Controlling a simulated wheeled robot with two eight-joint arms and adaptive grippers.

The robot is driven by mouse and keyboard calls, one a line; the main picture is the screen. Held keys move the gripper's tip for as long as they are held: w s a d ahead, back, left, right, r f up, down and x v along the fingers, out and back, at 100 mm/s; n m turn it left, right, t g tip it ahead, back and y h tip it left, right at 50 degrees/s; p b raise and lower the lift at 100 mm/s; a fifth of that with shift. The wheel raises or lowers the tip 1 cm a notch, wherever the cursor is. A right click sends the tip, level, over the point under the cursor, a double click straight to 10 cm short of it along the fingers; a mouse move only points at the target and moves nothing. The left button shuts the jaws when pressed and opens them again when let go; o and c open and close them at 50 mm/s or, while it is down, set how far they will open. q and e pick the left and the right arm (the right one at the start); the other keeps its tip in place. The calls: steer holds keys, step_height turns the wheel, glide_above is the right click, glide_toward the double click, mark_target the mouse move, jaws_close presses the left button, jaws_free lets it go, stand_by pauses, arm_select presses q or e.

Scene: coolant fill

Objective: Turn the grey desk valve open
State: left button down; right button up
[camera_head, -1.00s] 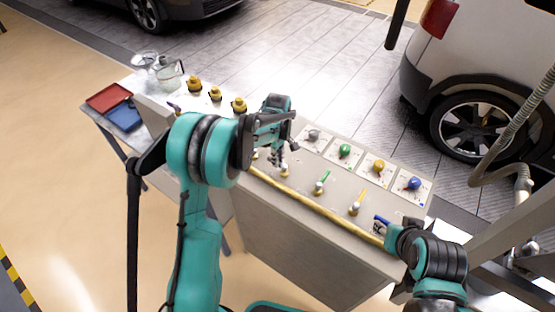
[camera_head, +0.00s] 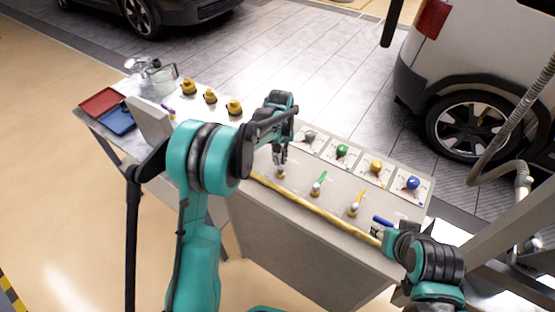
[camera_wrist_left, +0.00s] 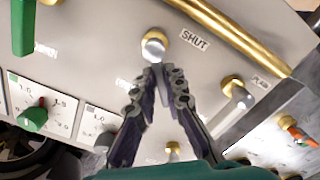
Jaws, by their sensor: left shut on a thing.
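The grey desk valve shows in the head view as a small brass fitting with a pale hub (camera_head: 281,174) on the sloped desk panel, left of the green-levered valve. In the left wrist view its hub (camera_wrist_left: 153,46) sits just beyond my fingertips, beside a "SHUT" label. My left gripper (camera_head: 280,156) reaches down onto this valve from above. In the left wrist view the left gripper (camera_wrist_left: 158,72) is shut at the hub, and its fingers hide most of the handle. My right gripper (camera_head: 378,231) is at the panel's right end near the blue lever; its jaws are too small to read.
The green lever (camera_head: 320,183), yellow lever (camera_head: 356,202) and blue lever (camera_head: 383,221) stand to the right. Coloured gauges, such as the green dial (camera_head: 342,151), line the back. A yellow rail (camera_head: 310,208) runs along the front edge. Red (camera_head: 101,101) and blue trays lie far left.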

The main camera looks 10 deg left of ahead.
arm_select(q)
steer(key=m, duration=0.2)
steer(key=d+m, duration=0.1)
steer(key=m, duration=0.1)
steer(key=shift+w+d+m+b, duration=0.1)
steer(key=shift+m+b, duration=0.2)
steer(key=shift+d+m, duration=0.25)
steer(key=shift+m, duration=0.65)
steer(key=shift+d+m, duration=0.2)
steer(key=shift+m, duration=0.7)
steer(key=c, duration=1.6)
jaws_free()
step_height(320, 180, up, 12)
steer(key=shift+f, duration=0.1)
